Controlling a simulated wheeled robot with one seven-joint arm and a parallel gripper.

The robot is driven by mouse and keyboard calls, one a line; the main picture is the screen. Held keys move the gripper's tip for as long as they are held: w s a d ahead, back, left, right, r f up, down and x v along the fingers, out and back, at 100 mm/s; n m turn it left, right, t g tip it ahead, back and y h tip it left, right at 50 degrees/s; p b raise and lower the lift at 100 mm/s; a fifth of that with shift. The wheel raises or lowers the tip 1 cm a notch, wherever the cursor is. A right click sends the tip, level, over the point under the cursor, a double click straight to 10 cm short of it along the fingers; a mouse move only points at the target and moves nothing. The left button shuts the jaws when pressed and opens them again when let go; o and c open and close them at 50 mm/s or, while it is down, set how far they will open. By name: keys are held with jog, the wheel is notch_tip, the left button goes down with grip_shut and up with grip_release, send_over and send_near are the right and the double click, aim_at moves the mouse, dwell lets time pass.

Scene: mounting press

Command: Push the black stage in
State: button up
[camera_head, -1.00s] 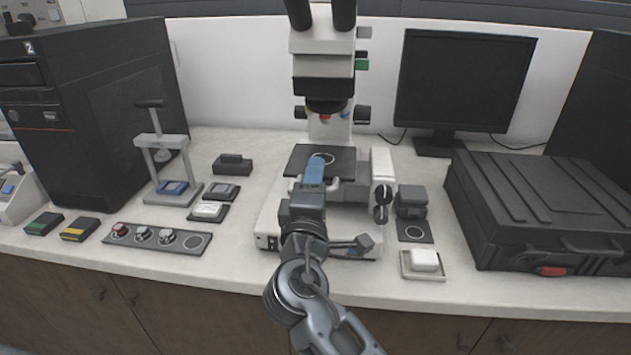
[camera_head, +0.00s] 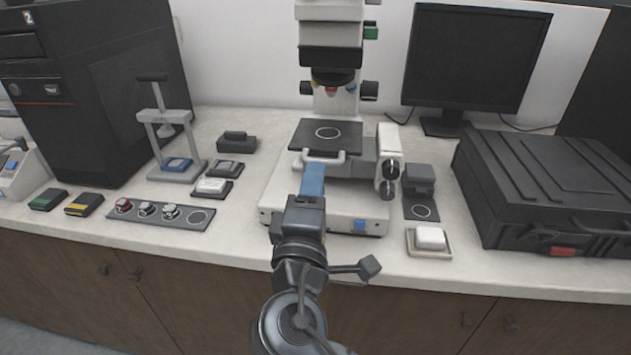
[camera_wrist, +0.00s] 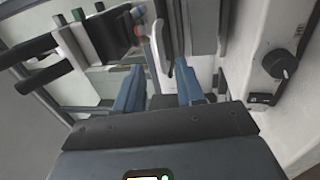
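The black stage (camera_head: 342,131) is a flat square plate with a ring mark, under the microscope's objective. A pale handle bar (camera_head: 338,158) runs along its front edge. My gripper (camera_head: 315,168) has blue fingers and is at the handle, in front of the stage. In the wrist view, my gripper (camera_wrist: 159,72) shows two blue fingers clearly apart, with nothing seen clamped between them. I cannot tell whether a finger touches the handle. The white microscope base (camera_head: 282,208) lies below my gripper.
Focus knobs (camera_head: 389,180) stick out at the microscope's right. A small dish with a white block (camera_head: 430,238) and a black case (camera_head: 545,190) stand further right. A sample strip (camera_head: 158,211) and small press (camera_head: 172,135) stand left. Some counter between is bare.

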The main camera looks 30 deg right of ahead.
aim_at(320, 159)
jog(key=shift+r, duration=0.1)
jog(key=shift+c, duration=0.6)
jog(key=p+x, duration=0.6)
grip_shut()
dwell(0.6)
